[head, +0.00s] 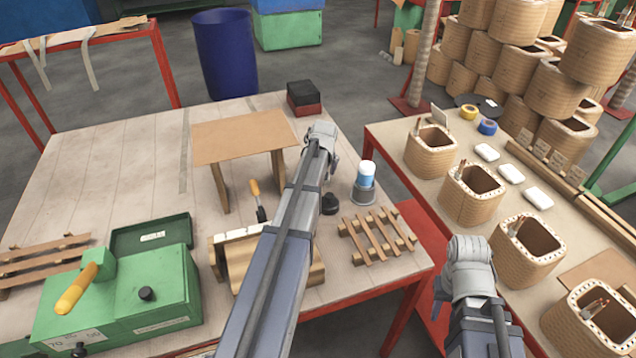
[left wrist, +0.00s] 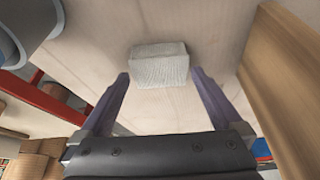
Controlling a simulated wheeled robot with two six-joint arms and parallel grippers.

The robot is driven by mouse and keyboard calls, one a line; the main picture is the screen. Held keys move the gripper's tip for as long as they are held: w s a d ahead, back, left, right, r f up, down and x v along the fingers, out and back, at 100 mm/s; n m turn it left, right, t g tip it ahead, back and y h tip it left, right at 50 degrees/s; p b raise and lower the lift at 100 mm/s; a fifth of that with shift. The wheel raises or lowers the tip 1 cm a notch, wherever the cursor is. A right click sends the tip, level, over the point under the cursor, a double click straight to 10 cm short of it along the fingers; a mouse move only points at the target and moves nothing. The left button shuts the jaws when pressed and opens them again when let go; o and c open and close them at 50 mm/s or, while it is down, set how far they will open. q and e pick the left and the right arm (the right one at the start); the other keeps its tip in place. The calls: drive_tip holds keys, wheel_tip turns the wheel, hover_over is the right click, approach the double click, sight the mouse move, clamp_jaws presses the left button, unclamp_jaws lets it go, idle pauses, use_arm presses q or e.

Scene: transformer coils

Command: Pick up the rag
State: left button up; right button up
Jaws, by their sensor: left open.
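The rag (left wrist: 160,66) appears in the left wrist view as a pale grey, folded, block-like cloth on the pale tabletop. My left gripper (left wrist: 157,88) is open, with one finger towards each side of the rag. I cannot tell whether the fingers touch it. In the head view my left arm reaches over the table, and I cannot make out the rag or the left fingertips there. My right gripper (head: 440,292) is low beside the right table, at the gap between the tables. Its fingers are too unclear to read.
A wooden stand (head: 240,135) is left of my left arm; a white-and-blue bottle in a grey holder (head: 364,185) is to its right. A slatted wooden rack (head: 376,237) lies near the front edge. A green machine (head: 130,290) fills the front left. Coils (head: 473,195) line the right table.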

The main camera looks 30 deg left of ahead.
use_arm(q)
drive_tip(key=shift+b+x, duration=0.65)
drive_tip(key=shift+x, duration=0.5)
use_arm(e)
wheel_tip(320, 180, down, 2)
use_arm(q)
drive_tip(key=c, duration=1)
drive_tip(key=shift+o, duration=0.2)
drive_tip(key=shift+r, duration=0.1)
use_arm(e)
drive_tip(key=shift+r, duration=0.1)
use_arm(q)
wheel_tip(320, 180, up, 10)
drive_tip(key=p, duration=1)
use_arm(e)
wheel_tip(320, 180, up, 10)
